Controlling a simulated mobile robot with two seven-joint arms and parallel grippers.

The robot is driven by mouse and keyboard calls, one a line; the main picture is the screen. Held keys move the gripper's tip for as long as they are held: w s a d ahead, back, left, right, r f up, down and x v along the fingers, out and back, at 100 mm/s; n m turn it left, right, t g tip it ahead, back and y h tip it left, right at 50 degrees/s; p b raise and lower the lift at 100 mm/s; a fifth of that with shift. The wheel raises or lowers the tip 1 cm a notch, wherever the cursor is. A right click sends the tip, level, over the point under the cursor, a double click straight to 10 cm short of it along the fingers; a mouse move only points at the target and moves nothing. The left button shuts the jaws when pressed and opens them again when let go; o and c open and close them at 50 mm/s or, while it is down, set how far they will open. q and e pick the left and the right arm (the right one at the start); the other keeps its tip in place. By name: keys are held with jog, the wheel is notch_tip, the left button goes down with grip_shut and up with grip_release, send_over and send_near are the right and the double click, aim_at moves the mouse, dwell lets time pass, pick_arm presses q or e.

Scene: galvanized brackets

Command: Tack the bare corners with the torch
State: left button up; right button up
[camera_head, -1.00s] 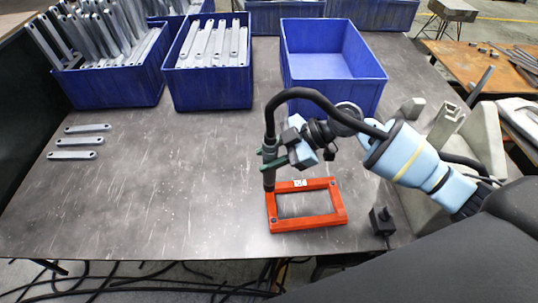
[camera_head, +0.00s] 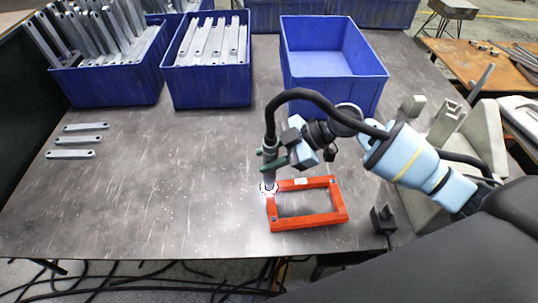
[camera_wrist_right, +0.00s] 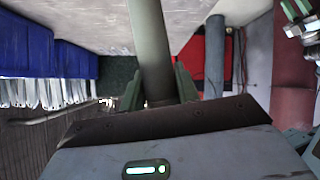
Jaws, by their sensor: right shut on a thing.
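An orange-red rectangular frame (camera_head: 310,221) lies flat on the grey table, right of centre in the head view. A small white label sits on its far bar. My right gripper (camera_head: 272,160) is shut on the torch (camera_head: 269,175), its green fingers around the torch body. The torch stands about upright, with its tip at the frame's far left corner. A bright white glow covers that corner and hides it. The torch body (camera_wrist_right: 152,50) also shows between the fingers in the right wrist view. My left gripper is not in view.
Blue bins (camera_head: 213,88) of grey bars stand along the back left. An empty blue bin (camera_head: 333,88) stands behind the torch. Several loose grey bars (camera_head: 75,140) lie at left. A small black block (camera_head: 383,220) stands right of the frame.

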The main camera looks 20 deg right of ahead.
aim_at(276, 137)
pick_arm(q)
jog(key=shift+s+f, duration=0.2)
pick_arm(e)
jog(key=shift+f, duration=0.1)
dwell(0.7)
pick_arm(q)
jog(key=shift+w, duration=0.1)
pick_arm(e)
jog(key=shift+s+f, duration=0.1)
jog(key=shift+f, duration=0.05)
dwell(1.2)
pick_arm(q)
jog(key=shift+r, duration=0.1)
